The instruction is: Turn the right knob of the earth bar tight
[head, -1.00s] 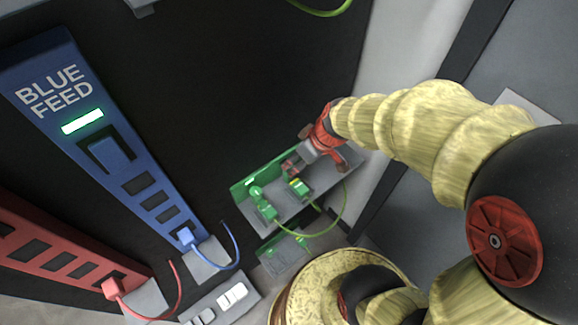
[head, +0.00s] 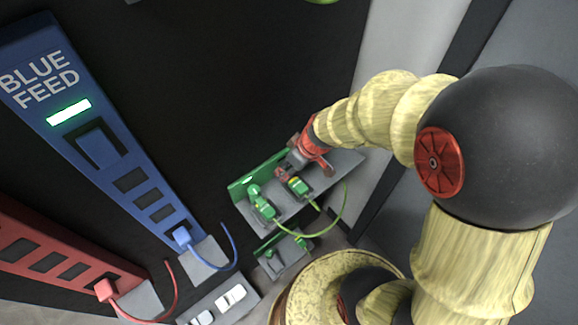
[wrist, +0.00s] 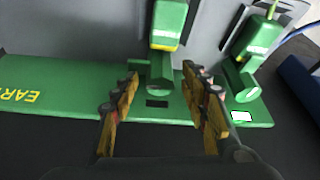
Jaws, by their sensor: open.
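The green earth bar (head: 240,186) sits on a grey plate in the head view. In the wrist view the earth bar (wrist: 60,92) runs across the picture, its lettering upside down. Two green knobs with cables stand on it. The right knob (head: 298,186) is nearer my gripper; the left knob (head: 260,204) is farther along. In the wrist view the right knob (wrist: 160,78) is at the middle, between the two open fingers of my gripper (wrist: 162,82), with gaps on both sides. The left knob (wrist: 243,80) is at the right. In the head view my gripper (head: 286,172) partly hides the bar.
A small white lit window (wrist: 241,116) is on the bar beside the left knob. A blue feed panel (head: 110,140) and red feed panel (head: 50,260) stand left. Dark empty panel lies behind.

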